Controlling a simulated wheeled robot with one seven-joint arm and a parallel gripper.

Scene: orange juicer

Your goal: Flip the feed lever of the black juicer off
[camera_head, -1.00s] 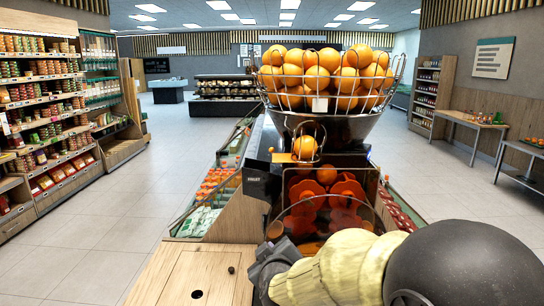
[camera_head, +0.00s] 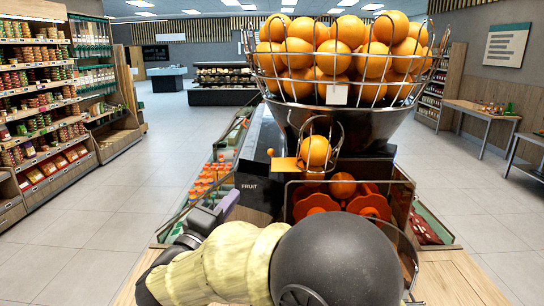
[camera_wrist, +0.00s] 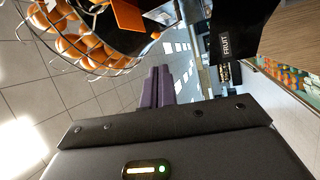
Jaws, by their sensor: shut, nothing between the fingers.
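The black juicer (camera_head: 368,130) stands ahead in the head view, with a dark front box marked FRUIT (camera_head: 250,190). A small orange knob (camera_head: 270,152), which looks like the feed lever's end, shows left of the orange plate (camera_head: 285,164). In the wrist view the knob (camera_wrist: 155,35) is beside the orange plate (camera_wrist: 128,15); the lever's shaft and exact position are hard to make out. My gripper (camera_head: 232,199) is below and left of the knob, apart from it. In the wrist view its purple fingers (camera_wrist: 160,82) are together and empty.
A wire basket (camera_head: 335,92) full of oranges overhangs the juicer's top. One orange (camera_head: 315,151) sits in a wire holder below it. A wooden counter (camera_head: 455,280) lies under my arm. A bottle display (camera_head: 208,185) stands behind at left; open floor lies beyond.

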